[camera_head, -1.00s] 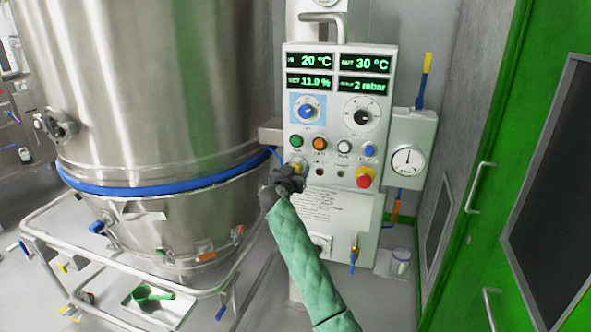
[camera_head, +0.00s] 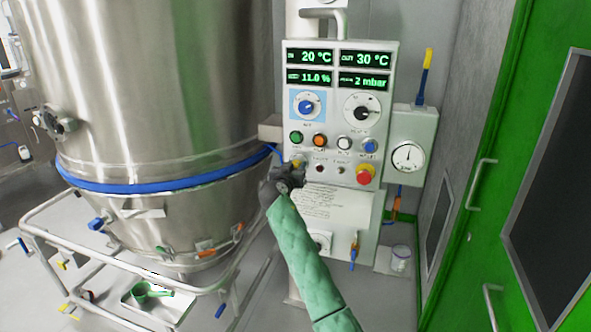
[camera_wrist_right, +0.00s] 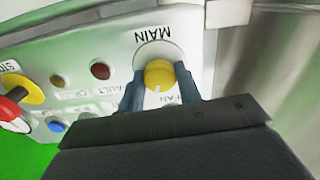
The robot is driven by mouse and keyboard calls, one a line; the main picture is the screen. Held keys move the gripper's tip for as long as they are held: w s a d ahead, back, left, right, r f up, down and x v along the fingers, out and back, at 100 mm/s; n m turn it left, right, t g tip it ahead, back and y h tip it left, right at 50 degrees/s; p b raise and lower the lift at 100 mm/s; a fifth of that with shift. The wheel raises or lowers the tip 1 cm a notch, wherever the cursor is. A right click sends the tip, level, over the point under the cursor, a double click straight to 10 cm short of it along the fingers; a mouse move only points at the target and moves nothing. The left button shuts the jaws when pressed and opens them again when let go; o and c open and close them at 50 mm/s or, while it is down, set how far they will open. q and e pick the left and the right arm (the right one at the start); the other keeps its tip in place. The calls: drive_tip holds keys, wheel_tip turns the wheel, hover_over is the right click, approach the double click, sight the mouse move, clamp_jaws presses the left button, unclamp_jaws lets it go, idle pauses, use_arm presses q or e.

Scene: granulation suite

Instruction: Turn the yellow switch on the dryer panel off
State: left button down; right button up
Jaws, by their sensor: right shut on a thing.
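The dryer panel (camera_head: 325,120) is a white upright box with lit displays, knobs and buttons. The yellow switch (camera_head: 297,162) is at its lower left, mostly hidden behind my right gripper (camera_head: 288,175) in the head view. In the right wrist view the yellow switch (camera_wrist_right: 158,75) is a round knob with a small pale mark, below an upside-down "MAIN" label. The two fingers of my right gripper (camera_wrist_right: 160,88) stand on either side of the knob, shut on it. My left gripper is not in view.
A red and yellow stop button (camera_head: 365,174) sits to the right on the panel, with a row of coloured buttons above the switch. A large steel vessel (camera_head: 150,90) on a rail frame stands left. A green door (camera_head: 500,200) is at right.

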drive_tip(key=n+b, duration=0.1)
drive_tip(key=n, duration=0.3)
drive_tip(key=shift+f, duration=0.1)
drive_tip(key=shift+n, duration=0.6)
drive_tip(key=shift+a+n, duration=0.1)
drive_tip(key=shift+n, duration=2.3)
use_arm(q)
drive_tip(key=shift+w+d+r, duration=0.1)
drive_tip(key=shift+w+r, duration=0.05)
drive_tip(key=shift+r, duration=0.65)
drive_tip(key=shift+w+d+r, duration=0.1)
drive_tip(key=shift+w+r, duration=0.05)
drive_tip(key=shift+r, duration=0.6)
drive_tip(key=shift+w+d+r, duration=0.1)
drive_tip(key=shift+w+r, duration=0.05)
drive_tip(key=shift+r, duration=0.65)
use_arm(e)
drive_tip(key=shift+n, duration=0.4)
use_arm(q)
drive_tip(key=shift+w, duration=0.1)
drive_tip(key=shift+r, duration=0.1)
use_arm(e)
drive_tip(key=o, duration=1)
drive_tip(key=shift+a, duration=0.1)
